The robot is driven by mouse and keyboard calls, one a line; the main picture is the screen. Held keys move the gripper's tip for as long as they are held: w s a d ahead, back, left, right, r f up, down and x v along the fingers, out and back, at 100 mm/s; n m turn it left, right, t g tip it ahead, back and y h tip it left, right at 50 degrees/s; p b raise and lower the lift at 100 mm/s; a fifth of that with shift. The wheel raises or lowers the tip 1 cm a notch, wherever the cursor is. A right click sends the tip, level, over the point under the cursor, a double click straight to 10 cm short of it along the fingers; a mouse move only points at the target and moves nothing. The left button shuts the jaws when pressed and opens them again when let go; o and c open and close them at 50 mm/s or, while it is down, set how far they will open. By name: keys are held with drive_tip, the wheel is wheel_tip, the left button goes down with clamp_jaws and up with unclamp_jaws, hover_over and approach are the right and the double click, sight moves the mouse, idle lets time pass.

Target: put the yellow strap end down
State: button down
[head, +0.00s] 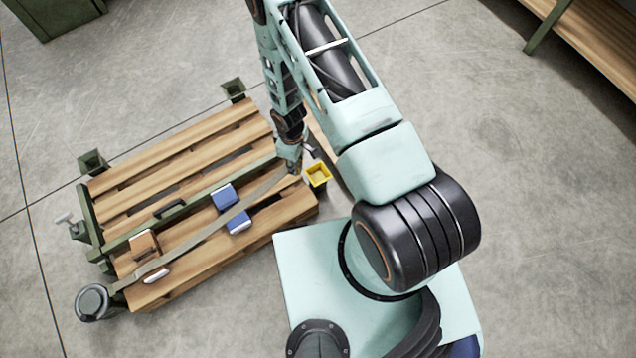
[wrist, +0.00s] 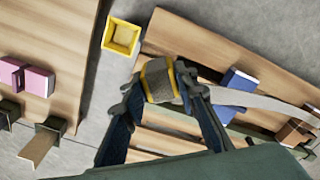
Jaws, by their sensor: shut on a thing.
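The strap end, a thick grey-brown piece with yellow bands (wrist: 160,80), is between the fingers of my gripper (wrist: 160,92) in the wrist view. My gripper is shut on it. In the head view my gripper (head: 291,166) is over the right end of the wooden pallet (head: 190,160), and the strap end is too small to make out there. The grey strap (head: 205,233) runs from it diagonally across the pallet to the lower-left corner. It also shows in the wrist view (wrist: 255,101), leading right. A yellow square cup (head: 318,175) stands just right of my gripper.
Two blue blocks (head: 223,197) and a brown block (head: 144,246) sit by the strap. A green bar (head: 190,206) crosses the pallet. Green posts (head: 92,162) stand at its edges. A round grey object (head: 92,302) is at lower left. The wrist view shows a pink block (wrist: 38,82).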

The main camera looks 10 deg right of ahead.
drive_tip(key=s+a+f+n+b, duration=0.15)
drive_tip(key=s+f, duration=0.25)
drive_tip(key=f, duration=0.4)
drive_tip(key=shift+w+d+f+b, duration=1)
drive_tip(key=shift+w+d+f, duration=0.65)
drive_tip(key=shift+f, duration=0.6)
drive_tip(key=shift+w+d+f+b, duration=1)
drive_tip(key=shift+w+d+f, duration=0.65)
drive_tip(key=shift+f, duration=0.55)
drive_tip(key=shift+w+d+f+b, duration=1)
drive_tip(key=shift+w+d+f, duration=0.65)
drive_tip(key=shift+f, duration=0.6)
drive_tip(key=shift+s+d+f+b, duration=0.1)
drive_tip(key=shift+s+f+b, duration=0.05)
drive_tip(key=shift+f+b, duration=0.25)
drive_tip(key=c, duration=1.5)
unclamp_jaws()
drive_tip(key=shift+r, duration=0.1)
drive_tip(key=shift+c, duration=0.2)
drive_tip(key=shift+r+p, duration=0.5)
drive_tip(key=shift+p, duration=0.1)
wheel_tip(320, 180, up, 12)
drive_tip(key=p, duration=0.3)
drive_tip(key=shift+f, duration=0.2)
